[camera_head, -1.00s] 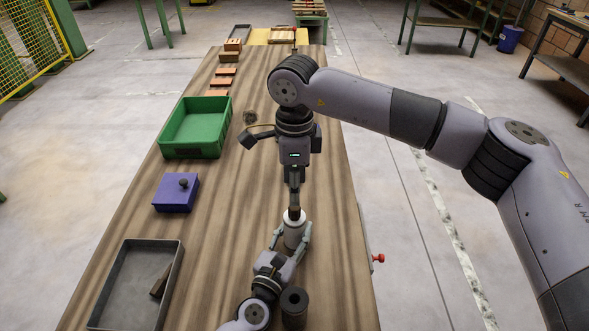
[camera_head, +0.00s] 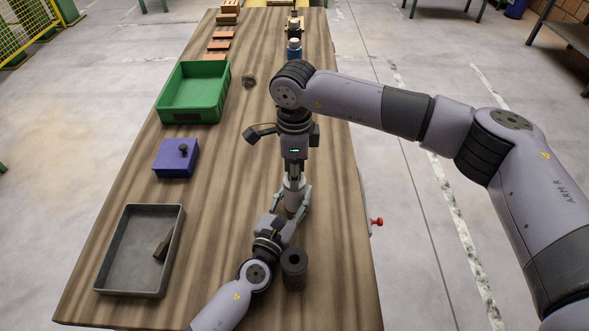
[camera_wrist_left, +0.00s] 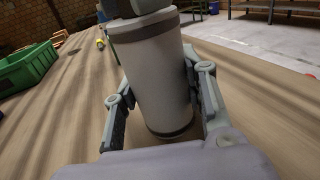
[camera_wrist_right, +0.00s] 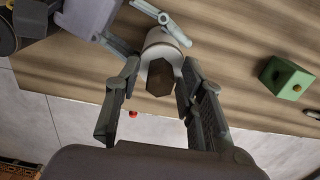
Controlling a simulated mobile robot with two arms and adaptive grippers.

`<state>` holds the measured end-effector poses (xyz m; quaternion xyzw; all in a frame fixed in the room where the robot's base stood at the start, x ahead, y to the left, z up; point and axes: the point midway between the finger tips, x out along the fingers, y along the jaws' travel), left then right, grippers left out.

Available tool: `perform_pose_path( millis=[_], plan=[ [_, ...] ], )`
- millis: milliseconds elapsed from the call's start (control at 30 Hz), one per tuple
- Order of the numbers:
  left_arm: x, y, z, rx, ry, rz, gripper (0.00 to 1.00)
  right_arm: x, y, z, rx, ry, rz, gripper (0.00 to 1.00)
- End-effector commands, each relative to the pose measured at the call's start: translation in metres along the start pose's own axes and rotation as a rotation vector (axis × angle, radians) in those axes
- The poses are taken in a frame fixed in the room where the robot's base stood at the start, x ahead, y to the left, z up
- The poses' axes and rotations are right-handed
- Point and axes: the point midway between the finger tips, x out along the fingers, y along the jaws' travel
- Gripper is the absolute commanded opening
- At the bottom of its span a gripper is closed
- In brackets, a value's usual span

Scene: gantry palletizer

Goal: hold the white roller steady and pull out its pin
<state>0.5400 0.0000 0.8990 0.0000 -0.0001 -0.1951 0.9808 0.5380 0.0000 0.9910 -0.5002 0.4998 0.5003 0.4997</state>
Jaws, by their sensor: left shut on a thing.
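The white roller (camera_head: 291,200) stands upright on the wooden table. My left gripper (camera_wrist_left: 160,86) is shut on it, one finger on each side; in the left wrist view the roller (camera_wrist_left: 155,85) shows dark bands near its top and bottom. The pin (camera_wrist_right: 160,78) has a brown, faceted head and sits in the roller's end. My right gripper (camera_wrist_right: 158,76) points down from above, its fingers apart on either side of the pin head. In the head view the right gripper (camera_head: 294,182) covers the pin. How deep the pin goes is hidden.
A dark hollow cylinder (camera_head: 294,270) stands close to my left wrist. A grey tray (camera_head: 118,277), a purple box with a knob (camera_head: 172,164) and a green bin (camera_head: 177,104) line the left side. A green block (camera_wrist_right: 285,77) lies beyond the roller.

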Motion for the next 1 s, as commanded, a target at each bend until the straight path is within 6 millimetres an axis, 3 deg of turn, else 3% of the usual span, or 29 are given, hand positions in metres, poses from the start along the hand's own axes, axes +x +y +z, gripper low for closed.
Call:
perform_pose_path(
  millis=[500,1000],
  plan=[
    [-0.0002,-0.0001,-0.0007,0.0,0.001,0.0,0.02,-0.0004,-0.0001,0.0001,0.0,0.0,-0.001,0.0],
    [-0.0003,0.0,-0.0008,0.0,0.002,0.0,0.02,-0.01,-0.0008,0.0001,0.0,-0.001,-0.003,0.0]
  ],
)
